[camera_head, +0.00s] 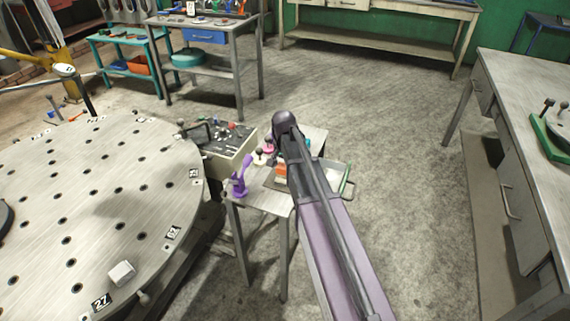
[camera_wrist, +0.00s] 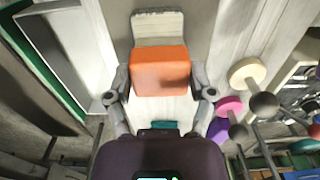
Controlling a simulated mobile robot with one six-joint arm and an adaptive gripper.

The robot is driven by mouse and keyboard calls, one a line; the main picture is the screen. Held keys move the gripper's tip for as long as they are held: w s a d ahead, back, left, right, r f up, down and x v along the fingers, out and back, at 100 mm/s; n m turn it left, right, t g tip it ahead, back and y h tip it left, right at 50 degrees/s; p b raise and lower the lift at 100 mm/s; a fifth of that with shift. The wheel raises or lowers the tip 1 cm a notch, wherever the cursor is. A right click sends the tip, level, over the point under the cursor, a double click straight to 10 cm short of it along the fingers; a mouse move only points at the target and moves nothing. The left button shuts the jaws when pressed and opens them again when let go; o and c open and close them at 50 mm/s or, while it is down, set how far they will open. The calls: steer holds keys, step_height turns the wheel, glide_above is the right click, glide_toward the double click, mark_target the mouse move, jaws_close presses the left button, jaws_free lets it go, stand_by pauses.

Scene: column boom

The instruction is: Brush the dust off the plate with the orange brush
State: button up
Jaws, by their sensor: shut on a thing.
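The orange brush (camera_wrist: 160,73) is between the two fingers of my gripper (camera_wrist: 160,92) in the wrist view. A pale, ribbed part (camera_wrist: 157,27) shows just beyond its orange body and looks like bristles. In the head view a bit of orange (camera_head: 281,170) shows beside my arm, over the small table. A flat grey-brown surface (camera_wrist: 200,30) lies behind the brush and may be the plate; I cannot make out dust on it. Whether the brush touches it cannot be told. My arm hides much of this spot in the head view.
A green-edged tray (camera_head: 347,178) lies right of my arm. Knobbed levers in cream (camera_wrist: 248,73) and magenta (camera_wrist: 228,107) stand close on the gripper's right. A purple lever (camera_head: 241,177) and a control box (camera_head: 229,150) stand beside a big round table (camera_head: 95,215).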

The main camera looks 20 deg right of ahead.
steer(key=shift+s+a, duration=0.25)
steer(key=shift+s, duration=0.05)
steer(key=shift+s+a, duration=0.55)
steer(key=shift+s, duration=0.2)
steer(key=shift+s+a, duration=0.5)
steer(key=shift+s, duration=0.2)
step_height(320, 180, up, 6)
steer(key=p, duration=0.6)
stand_by(0.4)
step_height(320, 180, up, 3)
steer(key=p, duration=0.3)
